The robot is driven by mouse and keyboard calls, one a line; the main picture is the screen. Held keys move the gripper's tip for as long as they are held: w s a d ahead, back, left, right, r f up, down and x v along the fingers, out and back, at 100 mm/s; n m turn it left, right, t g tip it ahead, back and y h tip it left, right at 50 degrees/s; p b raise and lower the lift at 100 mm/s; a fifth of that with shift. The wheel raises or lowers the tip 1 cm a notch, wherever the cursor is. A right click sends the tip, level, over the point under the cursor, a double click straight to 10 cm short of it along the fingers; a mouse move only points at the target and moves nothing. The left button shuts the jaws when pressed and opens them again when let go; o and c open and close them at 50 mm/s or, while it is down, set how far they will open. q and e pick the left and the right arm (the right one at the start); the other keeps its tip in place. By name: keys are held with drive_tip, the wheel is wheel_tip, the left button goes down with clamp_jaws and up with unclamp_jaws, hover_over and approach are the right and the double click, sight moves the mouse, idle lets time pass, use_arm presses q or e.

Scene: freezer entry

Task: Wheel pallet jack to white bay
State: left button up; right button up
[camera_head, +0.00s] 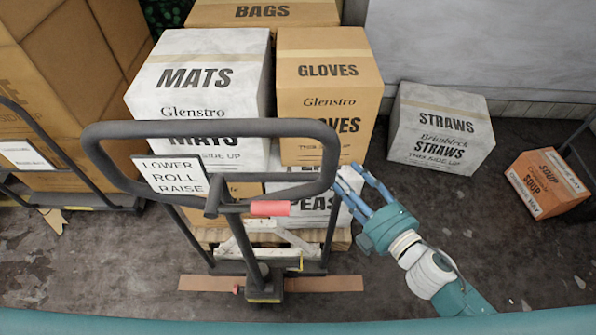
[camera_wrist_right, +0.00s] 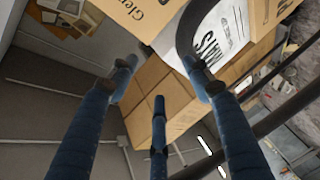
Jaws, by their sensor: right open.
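The pallet jack's dark looped handle (camera_head: 210,129) stands upright in front of me, with a lower/roll/raise sign and a pink lever grip (camera_head: 270,208). Its forks are hidden under a wooden pallet (camera_head: 338,238) stacked with boxes, including a white MATS box (camera_head: 197,77) and a brown GLOVES box (camera_head: 328,70). My right gripper (camera_head: 356,190) is open at the right side of the handle loop, fingers pointing at it. In the right wrist view its blue fingers are spread, with the dark handle bar (camera_wrist_right: 184,32) at the right finger's tip. I cannot make out a white bay.
A white STRAWS box (camera_head: 440,128) and an orange SOUP box (camera_head: 547,184) sit on the floor to the right. Another cart with large brown boxes (camera_head: 75,70) stands at the left. A pale wall (camera_head: 480,45) closes the back right. Bare floor lies between the jack and SOUP box.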

sight(303, 179)
drive_tip(key=s+a+f+n+g+y, duration=0.2)
drive_tip(key=s+a+n+g+y, duration=0.1)
drive_tip(key=a+n, duration=0.15)
drive_tip(key=shift+n+y, duration=0.25)
drive_tip(key=shift+y, duration=0.05)
drive_tip(key=p+x, duration=0.1)
drive_tip(key=x, duration=0.5)
drive_tip(key=p+x, duration=0.1)
drive_tip(key=x, duration=0.3)
drive_tip(key=shift+w+d+f+p, duration=0.2)
drive_tip(key=shift+d+f+p, duration=0.05)
drive_tip(key=shift+p, duration=0.05)
use_arm(q)
drive_tip(key=r, duration=0.1)
drive_tip(key=w+r, duration=0.1)
drive_tip(key=shift+d+r, duration=0.2)
drive_tip(key=shift+r, duration=0.15)
use_arm(e)
clamp_jaws()
